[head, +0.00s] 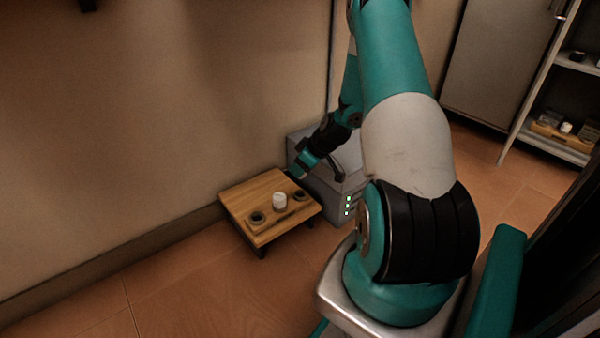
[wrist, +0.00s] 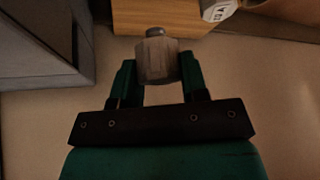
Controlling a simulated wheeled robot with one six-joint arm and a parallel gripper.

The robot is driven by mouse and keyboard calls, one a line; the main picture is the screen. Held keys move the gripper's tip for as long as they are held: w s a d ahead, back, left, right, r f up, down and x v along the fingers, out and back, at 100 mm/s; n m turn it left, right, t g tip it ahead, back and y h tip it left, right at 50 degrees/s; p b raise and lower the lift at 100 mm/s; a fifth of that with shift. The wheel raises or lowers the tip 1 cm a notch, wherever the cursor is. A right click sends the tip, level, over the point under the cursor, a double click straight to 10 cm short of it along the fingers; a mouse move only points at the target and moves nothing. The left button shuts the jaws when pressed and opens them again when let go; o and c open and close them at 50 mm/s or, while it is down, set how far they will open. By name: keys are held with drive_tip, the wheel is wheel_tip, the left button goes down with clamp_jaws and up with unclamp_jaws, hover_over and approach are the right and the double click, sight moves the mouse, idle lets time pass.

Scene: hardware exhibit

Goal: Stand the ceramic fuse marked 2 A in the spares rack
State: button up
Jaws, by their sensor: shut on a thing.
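My gripper (wrist: 158,78) is shut on a grey-white ceramic fuse (wrist: 157,62) with a metal end cap. No marking shows on the held fuse's visible side. In the head view, my gripper (head: 296,173) is at the back right edge of a small wooden table, and the held fuse cannot be made out there. On the table is a low wooden rack (head: 267,215) with a white fuse (head: 279,201) between two dark round sockets. A white piece with dark, hard-to-read marking (wrist: 219,9) shows at the top right of the wrist view.
The low wooden table (head: 250,190) stands against the beige wall. A grey cabinet (head: 322,190) with green lights is close on its right. Shelves (head: 560,140) with small items stand at the far right. The floor in front of the table is clear.

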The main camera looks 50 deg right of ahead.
drive_tip(key=shift+f+b, duration=1.9)
drive_tip(key=shift+f, duration=0.8)
drive_tip(key=shift+s+f, duration=0.1)
drive_tip(key=shift+f, duration=1)
idle(0.9)
drive_tip(key=o, duration=1.5)
drive_tip(key=shift+c, duration=0.2)
drive_tip(key=shift+r, duration=0.1)
drive_tip(key=shift+r+p, duration=2.9)
drive_tip(key=shift+r, duration=0.5)
drive_tip(key=shift+r, duration=0.1)
